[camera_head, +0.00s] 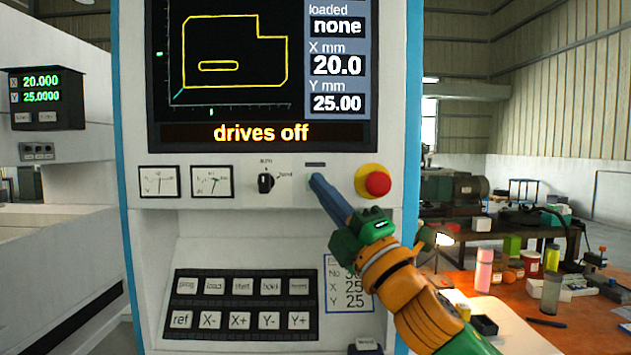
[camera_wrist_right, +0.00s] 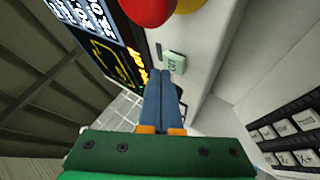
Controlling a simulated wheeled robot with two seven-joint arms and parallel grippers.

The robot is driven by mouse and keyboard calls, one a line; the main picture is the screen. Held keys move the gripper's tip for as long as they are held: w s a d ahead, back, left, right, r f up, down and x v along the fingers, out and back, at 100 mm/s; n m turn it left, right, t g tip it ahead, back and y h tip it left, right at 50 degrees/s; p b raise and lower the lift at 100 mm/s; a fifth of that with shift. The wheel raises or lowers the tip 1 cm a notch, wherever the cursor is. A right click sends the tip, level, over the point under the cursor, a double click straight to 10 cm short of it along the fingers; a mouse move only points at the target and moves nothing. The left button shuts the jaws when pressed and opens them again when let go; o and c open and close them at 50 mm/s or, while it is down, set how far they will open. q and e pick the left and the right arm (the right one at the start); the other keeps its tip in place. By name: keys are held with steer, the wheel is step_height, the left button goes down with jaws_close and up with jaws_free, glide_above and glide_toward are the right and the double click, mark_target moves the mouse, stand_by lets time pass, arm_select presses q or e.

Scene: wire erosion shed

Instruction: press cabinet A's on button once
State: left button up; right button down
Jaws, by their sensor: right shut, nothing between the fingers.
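Cabinet A, taken to be the blue-edged control cabinet (camera_head: 300,225), fills the middle of the head view. Its screen (camera_head: 262,132) reads "drives off". A pale green button (camera_wrist_right: 175,63), which I take as the on button, shows on the panel in the right wrist view. In the head view it is mostly hidden behind my fingertips, under a small dark label. My right gripper (camera_head: 317,181) is shut and empty, its blue fingers pointing at the button. In the right wrist view the fingertips (camera_wrist_right: 159,73) are right beside the button; I cannot tell whether they touch it.
A red stop knob (camera_head: 378,184) on a yellow collar sits just right of my fingers. A rotary switch (camera_head: 266,182) and two dials are to the left. A key panel (camera_head: 243,304) lies below. A cluttered workbench (camera_head: 490,290) stands at right.

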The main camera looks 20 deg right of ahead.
steer(key=shift+w+d, duration=0.1)
steer(key=shift+w, duration=0.4)
stand_by(0.6)
stand_by(0.3)
steer(key=shift+s+a, duration=0.2)
steer(key=shift+s, duration=0.55)
steer(key=s, duration=0.2)
steer(key=s+a, duration=0.1)
steer(key=s, duration=0.1)
steer(key=shift+s+a, duration=0.2)
steer(key=shift+s, duration=0.2)
